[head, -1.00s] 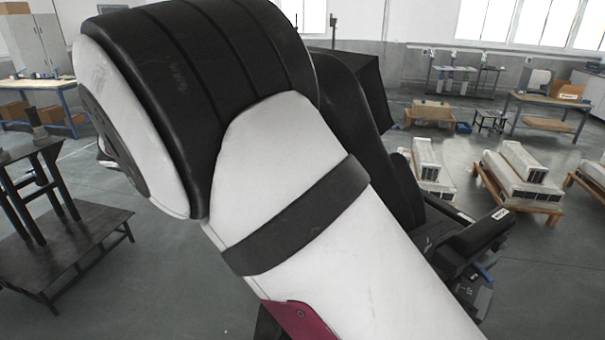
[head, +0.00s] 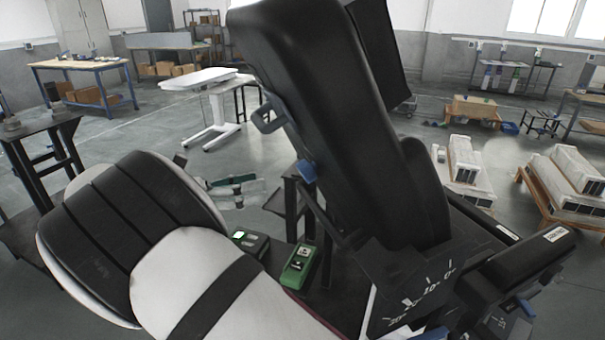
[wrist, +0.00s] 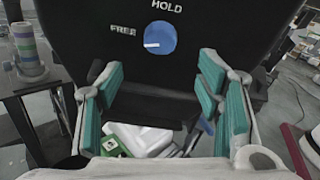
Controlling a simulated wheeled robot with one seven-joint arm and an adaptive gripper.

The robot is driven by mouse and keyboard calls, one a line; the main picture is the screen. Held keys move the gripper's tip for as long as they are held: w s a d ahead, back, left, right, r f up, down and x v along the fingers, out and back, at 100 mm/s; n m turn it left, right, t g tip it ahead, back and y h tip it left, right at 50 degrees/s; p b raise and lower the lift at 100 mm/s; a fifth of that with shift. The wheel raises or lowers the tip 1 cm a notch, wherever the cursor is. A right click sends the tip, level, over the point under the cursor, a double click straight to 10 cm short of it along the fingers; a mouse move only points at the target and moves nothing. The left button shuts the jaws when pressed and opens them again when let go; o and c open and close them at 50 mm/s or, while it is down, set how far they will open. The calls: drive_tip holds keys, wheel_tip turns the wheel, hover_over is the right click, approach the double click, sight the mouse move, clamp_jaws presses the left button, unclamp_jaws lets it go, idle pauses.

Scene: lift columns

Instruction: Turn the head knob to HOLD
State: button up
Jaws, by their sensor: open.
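The head knob (wrist: 160,38) is a blue disc on a black panel in the wrist view. Its white pointer mark points left, toward the FREE label (wrist: 123,31). The HOLD label (wrist: 167,6) is above the knob. My gripper (wrist: 155,88) is open and empty, with teal pads on both fingers. The fingers are below the knob in the picture, one to each side, and do not appear to touch it.
A large black padded chair-like unit (head: 320,110) with an angle scale (head: 420,293) stands in the middle. Green devices (head: 299,265) lie on a dark surface beside my arm. A white table (head: 212,100) is behind. The floor at the back is largely open.

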sight(309, 170)
drive_tip(key=p+x, duration=0.2)
drive_tip(key=x, duration=0.8)
drive_tip(key=shift+d, duration=0.4)
drive_tip(key=shift+w, duration=0.15)
drive_tip(key=c, duration=1.1)
